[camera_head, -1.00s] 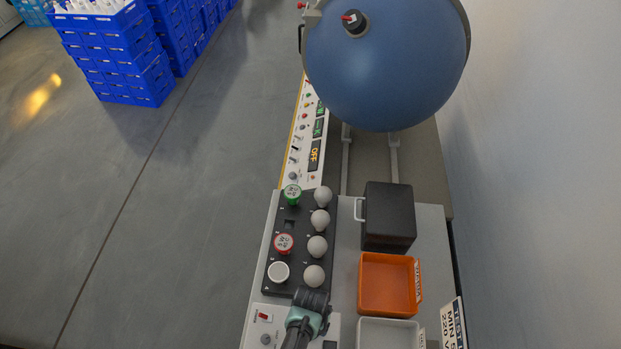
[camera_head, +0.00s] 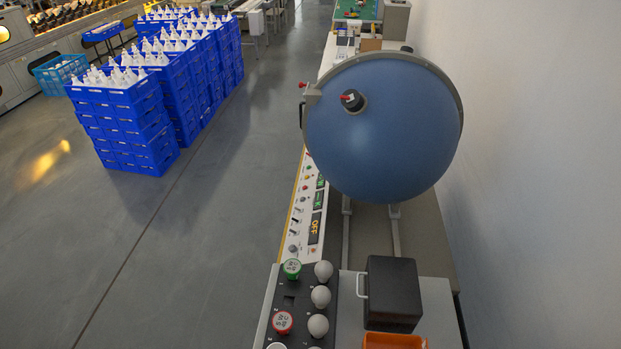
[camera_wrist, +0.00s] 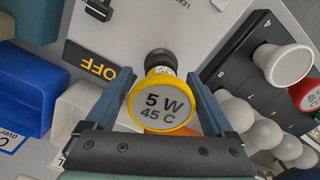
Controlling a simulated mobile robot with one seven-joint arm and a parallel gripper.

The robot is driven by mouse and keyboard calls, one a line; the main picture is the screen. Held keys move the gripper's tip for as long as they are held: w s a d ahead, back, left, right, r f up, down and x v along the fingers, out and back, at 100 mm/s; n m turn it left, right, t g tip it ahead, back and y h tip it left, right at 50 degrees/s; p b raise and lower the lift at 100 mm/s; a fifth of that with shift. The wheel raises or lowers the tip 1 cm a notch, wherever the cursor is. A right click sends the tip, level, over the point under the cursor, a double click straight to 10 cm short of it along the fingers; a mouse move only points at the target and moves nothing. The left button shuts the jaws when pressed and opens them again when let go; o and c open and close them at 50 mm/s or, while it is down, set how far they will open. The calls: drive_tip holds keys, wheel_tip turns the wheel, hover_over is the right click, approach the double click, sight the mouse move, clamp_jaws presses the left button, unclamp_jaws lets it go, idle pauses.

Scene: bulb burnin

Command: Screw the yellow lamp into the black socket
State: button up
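The yellow lamp (camera_wrist: 161,104) shows in the wrist view, its round face marked "5 W 45 C" towards the camera. It sits between the two blue fingers of my gripper (camera_wrist: 160,88), which press close on both sides, so the gripper looks shut on it. The black socket (camera_wrist: 158,58) is just beyond the lamp on the light grey panel, near the lamp's far end. The lamp's base is hidden behind its face, so I cannot tell whether it is in the socket. My gripper, the lamp and the socket are outside the head view.
A black rack holds a green lamp (camera_head: 292,268), a red lamp (camera_head: 282,322) and several grey bulbs (camera_head: 320,297). A black box (camera_head: 392,292) and an orange tray (camera_head: 394,341) stand to its right. A large blue sphere (camera_head: 381,130) stands behind. An "OFF" display (camera_wrist: 98,68) is near the socket.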

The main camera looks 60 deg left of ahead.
drive_tip(key=shift+o, duration=0.3)
drive_tip(key=shift+w, duration=0.1)
drive_tip(key=shift+r+n, duration=0.1)
drive_tip(key=shift+n, duration=0.4)
drive_tip(key=n, duration=0.5)
drive_tip(key=shift+p, duration=0.35)
drive_tip(key=n, duration=0.5)
drive_tip(key=shift+w, duration=0.1)
drive_tip(key=n+p, duration=0.1)
drive_tip(key=n, duration=0.5)
drive_tip(key=shift+n, duration=0.4)
drive_tip(key=n, duration=0.5)
drive_tip(key=shift+w, duration=0.1)
